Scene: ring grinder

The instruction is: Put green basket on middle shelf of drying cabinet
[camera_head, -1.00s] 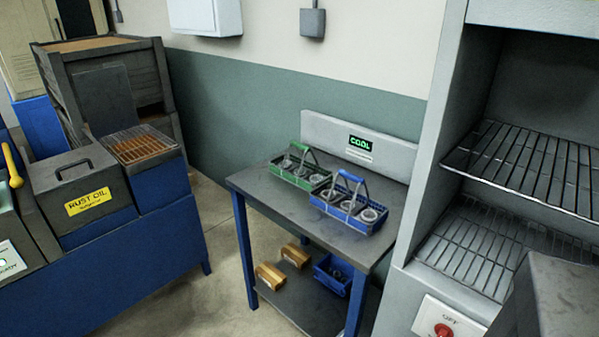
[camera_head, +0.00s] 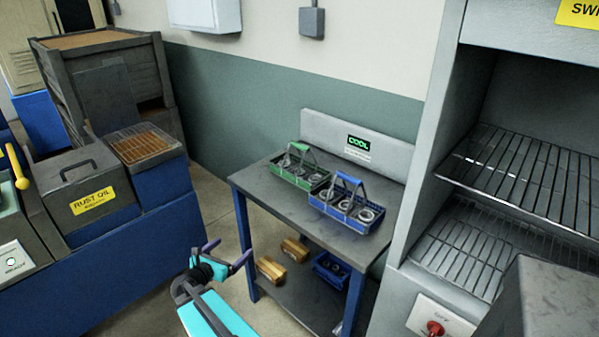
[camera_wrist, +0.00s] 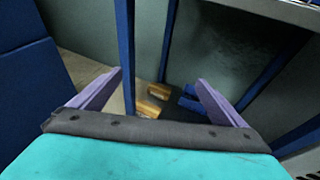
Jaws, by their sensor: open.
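The green basket (camera_head: 299,179) stands on the grey table top, its handle upright, with several metal rings in it. The blue basket (camera_head: 346,211) stands next to it at the right. The drying cabinet (camera_head: 415,160) is open at the right and shows two wire shelves, an upper one (camera_head: 520,170) and a lower one (camera_head: 490,250); both look empty. My gripper (camera_head: 228,256) is open and empty, left of the table and lower than its top, apart from the baskets. In the wrist view my gripper's purple fingers (camera_wrist: 162,92) are spread, with nothing between them.
The table (camera_head: 262,201) has blue legs. Its low shelf holds wooden blocks (camera_head: 271,270) and a small blue bin (camera_head: 331,270). A sign (camera_head: 359,145) reads COOL. A rust oil tank (camera_head: 90,190) stands left. A grey box (camera_head: 540,300) blocks the front right.

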